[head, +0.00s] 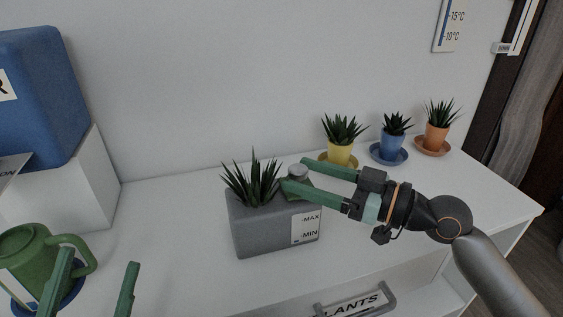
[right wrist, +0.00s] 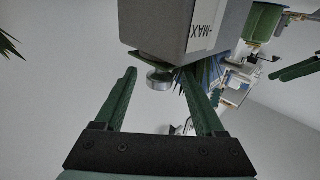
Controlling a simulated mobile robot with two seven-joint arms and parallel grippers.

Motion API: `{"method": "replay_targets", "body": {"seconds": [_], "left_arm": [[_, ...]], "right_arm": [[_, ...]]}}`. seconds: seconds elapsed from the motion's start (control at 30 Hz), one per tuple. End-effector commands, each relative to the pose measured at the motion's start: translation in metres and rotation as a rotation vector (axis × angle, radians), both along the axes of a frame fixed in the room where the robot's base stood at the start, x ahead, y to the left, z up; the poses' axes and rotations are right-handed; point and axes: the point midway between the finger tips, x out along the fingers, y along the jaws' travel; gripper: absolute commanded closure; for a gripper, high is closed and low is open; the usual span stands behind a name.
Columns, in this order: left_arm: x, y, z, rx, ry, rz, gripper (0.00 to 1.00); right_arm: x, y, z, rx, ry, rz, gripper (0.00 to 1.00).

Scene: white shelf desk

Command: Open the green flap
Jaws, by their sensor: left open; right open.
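A grey planter (head: 258,237) with a spiky plant and a MAX/MIN label stands on the white desk. On its top right is a small green flap (head: 301,189) with a round grey knob (head: 298,170). My right gripper (head: 293,173) is open, its green fingers on either side of the knob; contact cannot be told. In the right wrist view the knob (right wrist: 160,80) lies between the fingers, below the planter (right wrist: 165,28); that view is upside down. The flap is mostly hidden by the fingers. My left gripper (head: 99,258) is open and empty at the lower left.
A green watering can (head: 28,252) on a blue saucer (head: 72,293) is beside my left gripper. Yellow (head: 340,152), blue (head: 391,148) and orange (head: 437,136) pots stand at the back right. A blue container (head: 50,95) sits on a white block at left. The desk's middle left is clear.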

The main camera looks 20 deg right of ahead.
Motion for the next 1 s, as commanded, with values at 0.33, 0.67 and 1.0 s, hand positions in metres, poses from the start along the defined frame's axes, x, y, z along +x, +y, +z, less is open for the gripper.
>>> {"method": "replay_targets", "body": {"seconds": [0.33, 0.67, 1.0], "left_arm": [[0.017, 0.003, -0.024, -0.003, 0.126, 0.025, 0.25], [0.019, 0.003, -0.026, -0.002, 0.137, 0.026, 0.25], [0.019, 0.003, -0.026, -0.003, 0.136, 0.026, 0.25]], "right_arm": [[0.031, 0.032, 0.001, 0.003, 0.000, 0.000, 0.28], [0.034, 0.036, 0.000, 0.000, 0.001, 0.000, 0.28], [0.033, 0.036, 0.000, 0.000, 0.001, 0.000, 0.61]]}}
